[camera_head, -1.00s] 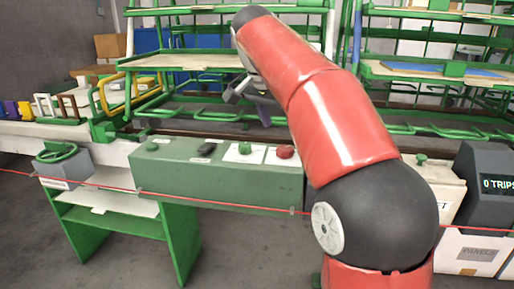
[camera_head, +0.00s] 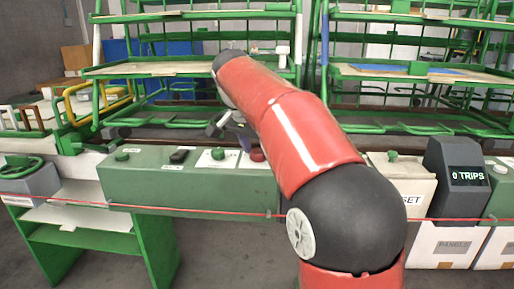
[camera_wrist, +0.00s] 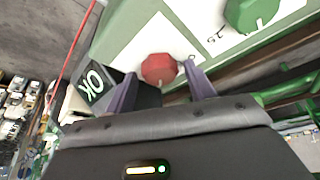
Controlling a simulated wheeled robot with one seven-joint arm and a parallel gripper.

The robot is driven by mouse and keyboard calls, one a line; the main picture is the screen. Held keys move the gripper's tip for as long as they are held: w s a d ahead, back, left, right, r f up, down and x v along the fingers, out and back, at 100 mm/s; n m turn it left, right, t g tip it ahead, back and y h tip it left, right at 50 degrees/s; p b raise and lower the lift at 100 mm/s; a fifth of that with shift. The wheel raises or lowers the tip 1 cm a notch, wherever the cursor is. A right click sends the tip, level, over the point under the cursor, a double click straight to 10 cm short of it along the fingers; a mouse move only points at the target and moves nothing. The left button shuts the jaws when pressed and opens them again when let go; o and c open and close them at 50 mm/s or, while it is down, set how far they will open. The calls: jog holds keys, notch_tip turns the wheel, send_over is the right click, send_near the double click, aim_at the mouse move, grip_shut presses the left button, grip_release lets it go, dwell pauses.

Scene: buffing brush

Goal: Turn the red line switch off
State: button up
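The red line switch (camera_head: 257,155) is a faceted red knob at the right end of the top of a long green control box (camera_head: 190,187). My gripper (camera_head: 240,138) is above and just left of it in the head view, its fingers partly hidden by my arm. In the wrist view the red knob (camera_wrist: 158,69) appears between the two purple-grey fingertips, with gaps on both sides. The fingers are open and hold nothing. I cannot tell how deep the fingertips are relative to the knob. A white label plate lies beside the knob.
Green racks stand behind.

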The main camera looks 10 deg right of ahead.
jog(key=c, duration=0.8)
jog(key=shift+n, duration=0.4)
jog(key=n+t+y+p, duration=0.1)
jog(key=n, duration=0.2)
jog(key=shift+s+d+r+n, duration=0.1)
jog(key=shift+n, duration=0.3)
jog(key=n+y+p, duration=0.1)
jog(key=n, duration=0.1)
jog(key=n+y, duration=0.1)
jog(key=n, duration=0.1)
jog(key=shift+d+n+t+p, duration=0.15)
jog(key=shift+n+t+p, duration=0.15)
jog(key=shift+t+p, duration=0.1)
jog(key=n+y+p, duration=0.1)
jog(key=n, duration=0.3)
jog(key=shift+d+y, duration=0.1)
jog(key=shift+y, duration=0.3)
jog(key=n+g+y+p, duration=0.1)
jog(key=n, duration=0.3)
jog(key=shift+n+y, duration=0.3)
jog(key=shift+n, duration=0.2)
